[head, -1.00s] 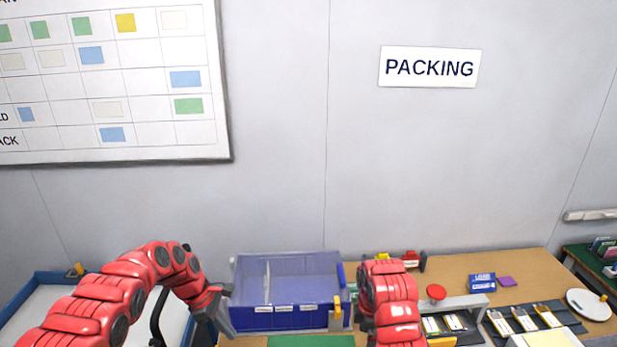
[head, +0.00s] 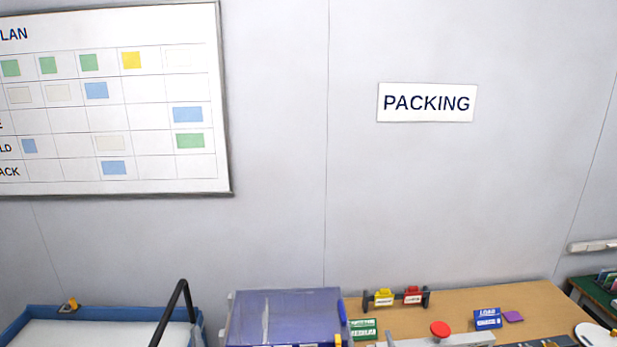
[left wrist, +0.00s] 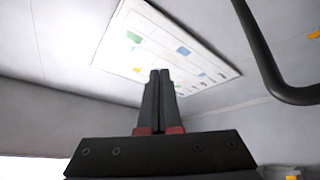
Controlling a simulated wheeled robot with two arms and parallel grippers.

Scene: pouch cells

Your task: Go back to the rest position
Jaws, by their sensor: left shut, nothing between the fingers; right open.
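In the left wrist view my left gripper (left wrist: 160,75) is shut, its two dark fingers together with nothing between them. It points up toward the wall and the white planning board (left wrist: 165,45). Neither gripper shows in the head view now. The blue box with a clear lid (head: 285,315) stands on the wooden bench at the bottom of the head view, with no gripper at it. Its lower part is cut off by the picture edge.
The bench (head: 460,305) holds a red button (head: 440,329), a blue box (head: 487,318) and a rack of yellow and red items (head: 398,298). A blue-rimmed cart (head: 40,313) with a black handle (head: 172,310) stands at left. The wall carries a PACKING sign (head: 427,102).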

